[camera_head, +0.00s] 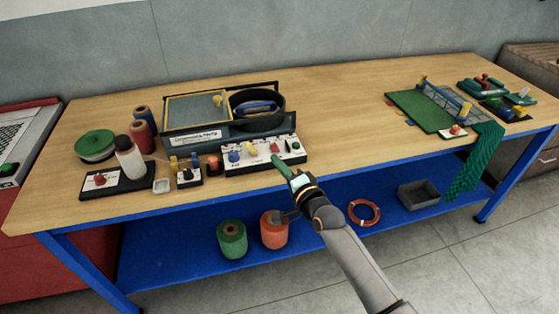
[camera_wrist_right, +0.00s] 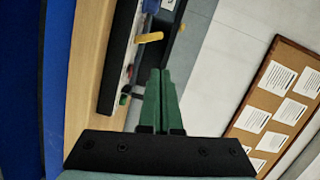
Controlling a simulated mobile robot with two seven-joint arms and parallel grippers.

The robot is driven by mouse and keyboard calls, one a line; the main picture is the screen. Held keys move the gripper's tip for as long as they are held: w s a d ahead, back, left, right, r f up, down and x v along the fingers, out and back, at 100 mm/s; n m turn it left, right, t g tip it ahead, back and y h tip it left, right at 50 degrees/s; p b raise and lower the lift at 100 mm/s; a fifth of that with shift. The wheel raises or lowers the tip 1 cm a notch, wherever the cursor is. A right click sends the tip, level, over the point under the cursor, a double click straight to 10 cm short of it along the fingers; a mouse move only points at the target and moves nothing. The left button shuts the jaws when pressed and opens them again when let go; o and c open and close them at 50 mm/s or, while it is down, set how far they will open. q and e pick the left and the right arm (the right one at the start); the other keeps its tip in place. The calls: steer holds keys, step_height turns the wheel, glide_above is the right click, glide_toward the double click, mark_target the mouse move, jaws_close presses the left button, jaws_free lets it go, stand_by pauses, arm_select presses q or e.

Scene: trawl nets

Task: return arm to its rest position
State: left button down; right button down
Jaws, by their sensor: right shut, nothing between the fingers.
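My right gripper (camera_head: 280,165) reaches in from the lower right in the head view, at the table's front edge, beside the white control panel (camera_head: 262,153). Its green fingers are together and empty; in the right wrist view the shut fingers (camera_wrist_right: 158,100) point toward the panel and wall. I cannot tell from these views whether the fingertips touch the panel. My right arm (camera_head: 350,250) stretches down to the bottom edge of the head view. My left gripper does not show in either view.
The wooden workbench (camera_head: 340,115) bears a tray with a black bowl (camera_head: 258,108), spools, a bottle (camera_head: 128,157) and a green mat (camera_head: 415,110). A green net (camera_head: 474,160) hangs over the front right edge. The blue lower shelf (camera_head: 330,205) holds spools, an orange ring (camera_head: 363,212) and a grey bin (camera_head: 418,194).

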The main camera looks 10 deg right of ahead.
steer(key=shift+s, duration=0.35)
steer(key=s+d+f+n+g, duration=0.1)
steer(key=s+f+n, duration=0.4)
steer(key=s, duration=0.6)
steer(key=s+d+f+n+g+h, duration=0.1)
steer(key=s+f+n+g, duration=0.3)
steer(key=s+f, duration=0.5)
steer(key=s+d+f+n+g+h, duration=0.1)
steer(key=s+f+n, duration=0.4)
steer(key=s, duration=0.8)
step_height(320, 180, down, 2)
steer(key=shift+d+f+n+g, duration=0.1)
steer(key=shift+d+n+g, duration=0.25)
steer(key=shift+g, duration=0.35)
